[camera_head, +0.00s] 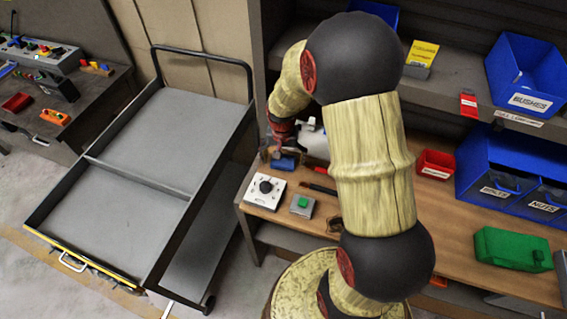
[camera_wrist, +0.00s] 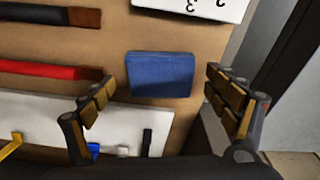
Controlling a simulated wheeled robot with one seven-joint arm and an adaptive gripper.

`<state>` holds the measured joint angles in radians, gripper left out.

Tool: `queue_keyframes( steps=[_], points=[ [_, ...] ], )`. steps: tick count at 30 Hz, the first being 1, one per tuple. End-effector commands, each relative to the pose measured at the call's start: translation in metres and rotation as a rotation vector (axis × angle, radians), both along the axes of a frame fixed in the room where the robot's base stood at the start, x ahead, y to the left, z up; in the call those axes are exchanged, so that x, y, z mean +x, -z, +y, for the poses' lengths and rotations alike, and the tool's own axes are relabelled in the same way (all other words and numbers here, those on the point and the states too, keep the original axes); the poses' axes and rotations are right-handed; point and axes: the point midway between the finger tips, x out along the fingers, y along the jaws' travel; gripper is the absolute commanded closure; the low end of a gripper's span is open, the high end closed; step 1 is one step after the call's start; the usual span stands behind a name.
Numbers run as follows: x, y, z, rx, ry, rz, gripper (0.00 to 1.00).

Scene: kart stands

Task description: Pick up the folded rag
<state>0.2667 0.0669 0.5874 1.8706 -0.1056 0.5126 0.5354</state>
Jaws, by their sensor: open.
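The folded rag (camera_wrist: 160,74) is a blue rectangle lying flat on the wooden bench top. In the wrist view it sits between and just beyond the fingertips of my gripper (camera_wrist: 170,88), which is open and empty. No finger appears to touch the rag. In the head view the rag (camera_head: 284,163) shows as a small blue patch below my gripper (camera_head: 281,153), near the bench's left end. My arm hides part of the bench there.
A white box with a black knob (camera_head: 265,191) and a grey box with a green button (camera_head: 302,205) stand nearby. Red-handled (camera_wrist: 45,71) and black-handled tools lie left of the rag in the wrist view. A grey cart (camera_head: 130,185) stands left of the bench.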

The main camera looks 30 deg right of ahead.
Motion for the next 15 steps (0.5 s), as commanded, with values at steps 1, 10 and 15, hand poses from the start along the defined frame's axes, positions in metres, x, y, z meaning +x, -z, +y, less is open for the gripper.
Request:
queue_keyframes(
  steps=[1,10,15],
  points=[
    [0.0009,0.0023,-0.0005,0.0,0.0,-0.001,0.12],
    [0.0011,0.0015,-0.0005,-0.001,0.0,-0.003,0.19],
    [0.0011,0.0014,-0.0005,-0.001,-0.001,-0.002,0.28]
  ],
)
